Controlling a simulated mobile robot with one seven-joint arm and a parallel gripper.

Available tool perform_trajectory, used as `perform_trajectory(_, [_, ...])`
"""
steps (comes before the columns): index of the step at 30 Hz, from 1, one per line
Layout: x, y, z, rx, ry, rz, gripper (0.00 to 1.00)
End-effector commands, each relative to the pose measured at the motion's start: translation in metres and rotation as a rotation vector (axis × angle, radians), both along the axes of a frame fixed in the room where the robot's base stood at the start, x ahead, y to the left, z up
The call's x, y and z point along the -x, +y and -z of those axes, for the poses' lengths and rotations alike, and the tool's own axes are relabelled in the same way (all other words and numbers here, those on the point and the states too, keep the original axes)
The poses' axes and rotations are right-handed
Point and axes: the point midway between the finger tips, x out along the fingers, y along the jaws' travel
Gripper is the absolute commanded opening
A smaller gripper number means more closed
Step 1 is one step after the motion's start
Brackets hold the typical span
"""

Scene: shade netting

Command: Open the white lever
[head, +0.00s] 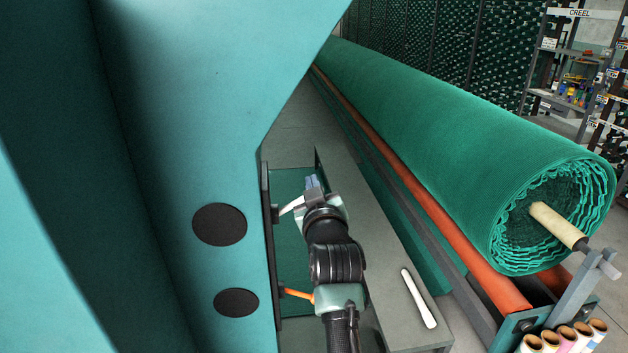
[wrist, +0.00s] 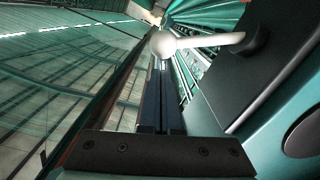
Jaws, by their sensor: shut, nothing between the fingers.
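The white lever (head: 289,206) sticks out from the dark edge of the teal machine panel in the head view, its outer end hidden by my gripper. In the wrist view the white lever (wrist: 206,41) runs from a black pivot on the right to a rounded knob. My gripper (head: 312,182) is beside the lever, its fingers pointing away from the head camera. In the wrist view my gripper (wrist: 163,72) is shut and empty. Its fingertips are just below the knob; I cannot tell whether they touch it.
An orange lever (head: 296,293) sits lower on the same panel edge. A white bar (head: 419,298) lies on the grey ledge (head: 388,262). A large green netting roll (head: 450,130) lies along the right. The teal machine wall (head: 205,110) stands close on the left.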

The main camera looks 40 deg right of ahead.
Motion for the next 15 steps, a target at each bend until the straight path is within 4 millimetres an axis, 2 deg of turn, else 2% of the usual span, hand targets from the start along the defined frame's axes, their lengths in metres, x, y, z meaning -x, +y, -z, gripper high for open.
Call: perform_trajectory(15, [0.0007,-0.0023,0.0069,-0.004,-0.001,0.001,0.00])
